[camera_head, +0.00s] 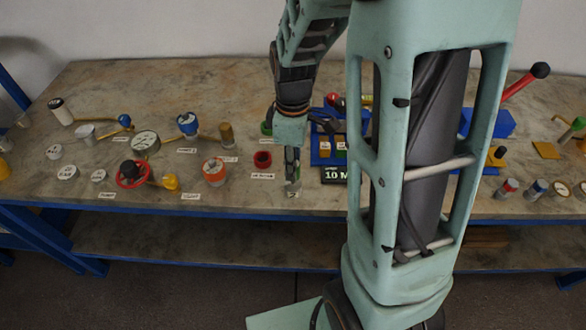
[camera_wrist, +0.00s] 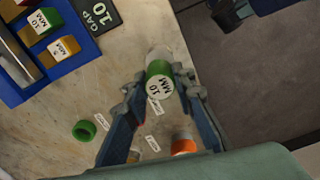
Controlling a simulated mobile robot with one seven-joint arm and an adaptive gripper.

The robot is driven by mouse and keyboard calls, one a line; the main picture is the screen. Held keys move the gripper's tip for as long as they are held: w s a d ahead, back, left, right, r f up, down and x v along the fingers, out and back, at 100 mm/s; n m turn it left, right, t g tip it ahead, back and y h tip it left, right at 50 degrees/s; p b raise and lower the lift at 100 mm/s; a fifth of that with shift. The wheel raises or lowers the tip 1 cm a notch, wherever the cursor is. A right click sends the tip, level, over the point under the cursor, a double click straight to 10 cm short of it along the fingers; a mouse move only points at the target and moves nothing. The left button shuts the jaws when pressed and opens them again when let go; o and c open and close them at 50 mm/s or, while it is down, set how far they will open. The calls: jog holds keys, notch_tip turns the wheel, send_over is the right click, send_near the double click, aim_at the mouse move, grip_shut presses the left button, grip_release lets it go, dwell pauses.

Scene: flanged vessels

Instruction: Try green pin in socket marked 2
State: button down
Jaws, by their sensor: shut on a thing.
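My gripper (camera_head: 292,182) points down over the front part of the bench, left of the black sign. In the wrist view its two fingers (camera_wrist: 162,88) are closed on the green pin (camera_wrist: 158,68), whose white end face reads "10 MM". A pale section shows beyond its green band. The pin's far end is hidden, so I cannot tell whether it touches anything. A blue holder (camera_wrist: 12,92) with a green piece and an orange piece, both labelled, is at the upper left. I cannot make out a socket marked 2 in either view.
A green ring (camera_wrist: 84,130) lies on the bench. A red ring (camera_head: 262,160) and an orange-topped vessel (camera_head: 214,172) stand left of my gripper. The black sign (camera_head: 334,174) is close on its right. The bench's blue front edge (camera_head: 240,213) is near. My arm blocks the middle right.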

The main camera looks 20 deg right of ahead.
jog(key=shift+r, duration=0.1)
jog(key=shift+r+p, duration=0.6)
jog(key=shift+r, duration=0.1)
jog(key=shift+f+b, duration=0.55)
jog(key=shift+f, duration=0.1)
dwell(2.3)
jog(key=shift+r+p, duration=0.5)
jog(key=shift+r, duration=0.15)
jog(key=shift+r, duration=0.1)
jog(key=shift+r+p, duration=2.4)
jog(key=shift+r, duration=0.55)
jog(key=shift+d, duration=0.15)
